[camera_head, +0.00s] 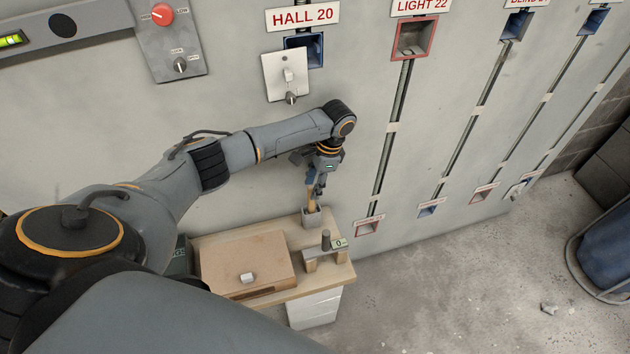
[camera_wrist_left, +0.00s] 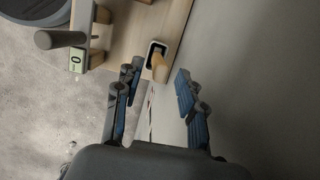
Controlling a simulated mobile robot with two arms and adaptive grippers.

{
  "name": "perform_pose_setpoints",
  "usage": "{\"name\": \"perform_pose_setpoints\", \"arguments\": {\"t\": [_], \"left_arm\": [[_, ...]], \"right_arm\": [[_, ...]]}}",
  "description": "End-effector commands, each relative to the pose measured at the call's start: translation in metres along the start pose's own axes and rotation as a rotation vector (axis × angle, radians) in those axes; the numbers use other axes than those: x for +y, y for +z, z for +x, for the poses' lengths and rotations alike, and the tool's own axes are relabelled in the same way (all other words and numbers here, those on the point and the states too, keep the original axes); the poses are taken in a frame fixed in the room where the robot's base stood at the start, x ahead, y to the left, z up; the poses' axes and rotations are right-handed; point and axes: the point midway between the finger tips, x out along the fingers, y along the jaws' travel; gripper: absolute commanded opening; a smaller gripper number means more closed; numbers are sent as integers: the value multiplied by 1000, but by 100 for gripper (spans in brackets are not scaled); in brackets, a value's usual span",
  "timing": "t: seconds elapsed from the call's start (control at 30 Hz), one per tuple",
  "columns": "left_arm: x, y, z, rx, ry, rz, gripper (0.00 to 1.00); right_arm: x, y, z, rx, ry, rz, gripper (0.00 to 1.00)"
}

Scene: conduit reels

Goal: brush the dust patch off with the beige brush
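The beige brush shows as a beige handle (camera_head: 310,198) standing in a small grey holder (camera_head: 312,218) on the wooden bench by the wall. In the left wrist view the handle (camera_wrist_left: 160,68) sticks up from the dark-lined holder (camera_wrist_left: 157,46); its bristles are hidden. My left gripper (camera_head: 317,187) is just above the handle. In the left wrist view its blue-padded fingers (camera_wrist_left: 158,95) are apart with nothing held, and the handle's end lies between their tips. I cannot pick out the dust patch for certain. My right gripper is not in view.
The bench (camera_head: 342,274) carries a brown box (camera_head: 245,262) and a stand with a dark peg (camera_head: 326,240) and a small "0" display (camera_head: 340,243). The wall has a white switch plate (camera_head: 287,76) and a red-framed box (camera_head: 413,40). The floor at right is mostly clear.

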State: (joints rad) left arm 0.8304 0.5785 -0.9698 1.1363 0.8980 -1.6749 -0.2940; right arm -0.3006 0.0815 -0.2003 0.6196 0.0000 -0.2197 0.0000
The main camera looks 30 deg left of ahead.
Motion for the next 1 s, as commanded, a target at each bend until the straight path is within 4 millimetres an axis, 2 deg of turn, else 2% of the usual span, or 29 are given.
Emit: {"name": "perform_pose_setpoints", "arguments": {"t": [0.13,0.33,1.0], "left_arm": [[0,0,0,0,0,0,40],[0,0,0,0,0,0,0],[0,2,-7,0,0,0,0]], "right_arm": [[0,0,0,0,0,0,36],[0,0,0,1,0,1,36],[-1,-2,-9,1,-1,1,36]]}}
